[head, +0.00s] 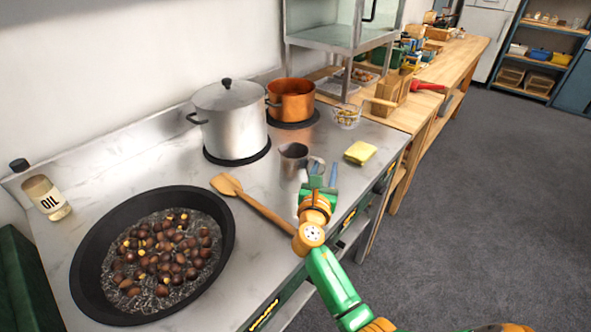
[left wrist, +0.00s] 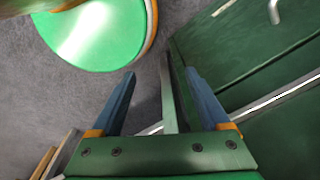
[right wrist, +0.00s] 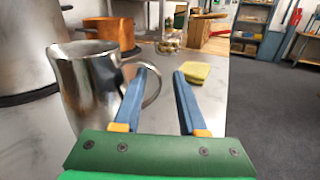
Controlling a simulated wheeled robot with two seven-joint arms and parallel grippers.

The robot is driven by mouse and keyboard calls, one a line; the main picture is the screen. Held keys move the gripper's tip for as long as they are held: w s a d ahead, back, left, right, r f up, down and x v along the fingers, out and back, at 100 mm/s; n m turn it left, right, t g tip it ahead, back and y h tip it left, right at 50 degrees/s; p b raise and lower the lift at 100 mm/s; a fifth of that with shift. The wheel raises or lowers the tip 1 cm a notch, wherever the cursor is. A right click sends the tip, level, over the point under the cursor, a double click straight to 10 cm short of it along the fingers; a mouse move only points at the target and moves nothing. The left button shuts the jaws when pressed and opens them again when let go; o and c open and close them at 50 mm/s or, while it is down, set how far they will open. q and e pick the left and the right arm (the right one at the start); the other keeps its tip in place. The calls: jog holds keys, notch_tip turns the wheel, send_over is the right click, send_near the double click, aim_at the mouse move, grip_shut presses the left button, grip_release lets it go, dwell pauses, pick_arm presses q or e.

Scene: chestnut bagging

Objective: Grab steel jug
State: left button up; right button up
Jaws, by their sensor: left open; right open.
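The steel jug (head: 293,160) is a small shiny metal jug standing upright on the steel counter (head: 100,160). In the right wrist view the jug (right wrist: 85,85) is large at the left, with its looped handle toward the fingers. My right gripper (head: 323,175) is open just to the right of the jug, on its handle side. In the right wrist view its left finger overlaps the handle, and the handle's outer curve shows between the fingertips (right wrist: 159,73). I cannot tell whether they touch. My left gripper (left wrist: 161,76) is open and empty in the left wrist view, above the floor beside green cabinet fronts.
A wide black pan (head: 80,260) of chestnuts fills the near left, with a wooden spatula (head: 262,208) beside it. A lidded pot (head: 230,120) and a copper pot (head: 291,100) stand behind the jug. A yellow cloth (head: 360,152) lies right of it, near the counter edge.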

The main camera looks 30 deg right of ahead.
jog(key=shift+w+d, duration=0.15)
jog(key=shift+s+a+r, duration=0.1)
jog(key=shift+s+a, duration=0.1)
jog(key=c, duration=0.6)
grip_shut()
jog(key=shift+w+d, duration=0.1)
jog(key=shift+w, duration=0.05)
dwell(0.3)
